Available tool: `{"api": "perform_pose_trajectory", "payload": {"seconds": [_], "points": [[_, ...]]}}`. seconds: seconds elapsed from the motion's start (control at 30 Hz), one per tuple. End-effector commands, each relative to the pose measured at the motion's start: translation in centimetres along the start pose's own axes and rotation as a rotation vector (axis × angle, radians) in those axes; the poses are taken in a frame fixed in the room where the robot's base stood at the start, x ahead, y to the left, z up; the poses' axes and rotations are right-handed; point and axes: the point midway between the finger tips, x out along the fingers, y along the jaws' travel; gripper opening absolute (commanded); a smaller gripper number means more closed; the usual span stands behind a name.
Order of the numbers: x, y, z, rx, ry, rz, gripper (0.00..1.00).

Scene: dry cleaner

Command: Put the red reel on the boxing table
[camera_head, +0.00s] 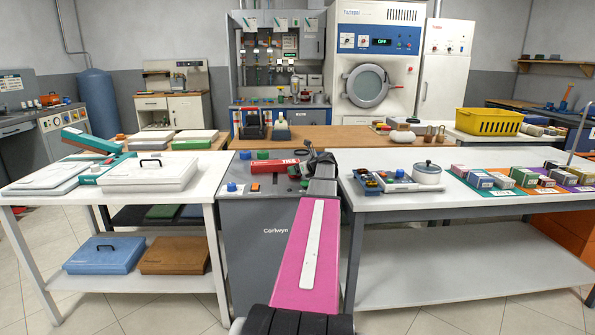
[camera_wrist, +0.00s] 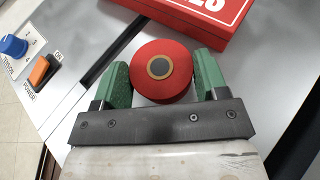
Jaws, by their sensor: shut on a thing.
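The red reel (camera_wrist: 148,88), with a tan and dark round centre, shows in the wrist view. My gripper (camera_wrist: 162,64) is shut on it, one green finger on each side. The reel is over or on the top of the grey Corlwyn machine (camera_head: 258,210); I cannot tell whether it touches. In the head view my arm and gripper hide most of the reel. No table is labelled as the boxing table. A white table (camera_head: 28,188) with flat white cases stands left of the machine, and another white table (camera_head: 400,205) stands right.
A red lettered box (camera_head: 275,167) lies on the machine beside my gripper; it shows in the wrist view (camera_wrist: 185,18). The machine has a blue knob (camera_wrist: 13,46) and orange power switch (camera_wrist: 42,70). The right table carries a lidded pot (camera_head: 427,174) and several small boxes.

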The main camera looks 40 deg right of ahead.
Motion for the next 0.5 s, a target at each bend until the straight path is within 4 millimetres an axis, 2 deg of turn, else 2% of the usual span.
{"api": "perform_pose_trajectory", "payload": {"seconds": [0.37,0.4,0.47,0.5], "points": [[0.24,0.00,-0.54,0.000,0.000,0.000,0.42],[0.26,0.00,-0.60,0.000,0.000,-0.001,0.70],[0.25,0.00,-0.56,0.000,0.000,-0.001,0.89],[0.25,0.00,-0.55,0.000,0.000,-0.001,0.92]]}}
